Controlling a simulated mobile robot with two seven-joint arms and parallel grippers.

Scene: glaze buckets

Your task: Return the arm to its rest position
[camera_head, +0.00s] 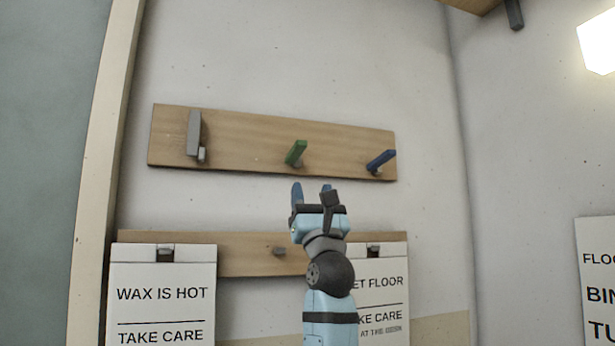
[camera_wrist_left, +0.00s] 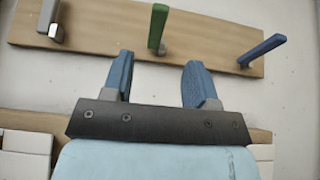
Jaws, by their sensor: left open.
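My left gripper (camera_head: 312,190) is raised in front of the wall, below the upper peg board. Its two blue fingers are apart with nothing between them, as the left wrist view also shows (camera_wrist_left: 158,82). The upper wooden board (camera_head: 245,137) carries a grey peg (camera_head: 194,132), a green peg (camera_head: 296,152) and a blue peg (camera_head: 381,160). In the left wrist view the green peg (camera_wrist_left: 158,26) stands above the gap between the fingers, apart from them. My right gripper is not in view.
A lower board (camera_head: 250,262) holds a "WAX IS HOT" sign (camera_head: 163,293) on the left and a wet-floor sign (camera_head: 385,300) on the right, partly behind my arm. Another sign (camera_head: 598,270) hangs on the right wall. A wooden post (camera_head: 105,150) edges the left.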

